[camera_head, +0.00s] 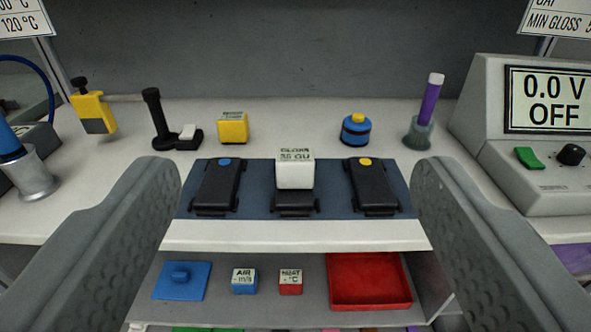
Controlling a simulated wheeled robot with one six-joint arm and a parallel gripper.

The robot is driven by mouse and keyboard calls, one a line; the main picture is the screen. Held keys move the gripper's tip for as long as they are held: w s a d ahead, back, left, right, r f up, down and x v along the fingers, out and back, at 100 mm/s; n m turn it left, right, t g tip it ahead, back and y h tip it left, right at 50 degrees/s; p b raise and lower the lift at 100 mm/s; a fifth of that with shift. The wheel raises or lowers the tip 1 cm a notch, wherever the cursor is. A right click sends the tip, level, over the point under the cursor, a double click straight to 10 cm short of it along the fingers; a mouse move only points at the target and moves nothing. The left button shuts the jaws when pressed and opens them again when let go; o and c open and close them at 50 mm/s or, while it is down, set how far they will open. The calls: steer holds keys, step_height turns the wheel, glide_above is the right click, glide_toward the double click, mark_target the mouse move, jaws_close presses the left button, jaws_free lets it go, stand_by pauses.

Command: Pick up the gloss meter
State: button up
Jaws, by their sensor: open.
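The gloss meter (294,172) is a small white block with a label on top that appears to read "GLOSS 36 GU". It is in the middle of the view and seems to sit on a black piece (296,199) on a dark blue mat (259,190). My gripper (296,178) is open and empty. Its two grey fingers reach in from the lower left and lower right, with wide gaps to the block on both sides. The block's underside and most of the black piece beneath it are hidden.
Black pieces with a blue dot (217,187) and a yellow dot (373,185) flank the block. Behind stand a yellow block (233,127), a blue-and-black round item (355,132) and a purple rod (430,103). A shelf below holds a red tray (368,304). A grey meter (493,140) stands right.

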steer(key=shift+o, duration=0.4)
steer(key=g, duration=1.7)
glide_above(295, 154)
steer(key=f, duration=1.3)
steer(key=shift+w+d+f, duration=0.1)
steer(key=shift+d, duration=0.2)
steer(key=shift+a+f, duration=0.15)
steer(key=shift+f, duration=1.2)
steer(key=shift+a+f, duration=0.15)
steer(key=shift+f, duration=1.15)
steer(key=c, duration=1.2)
steer(key=shift+c, duration=0.2)
steer(key=shift+r, duration=0.15)
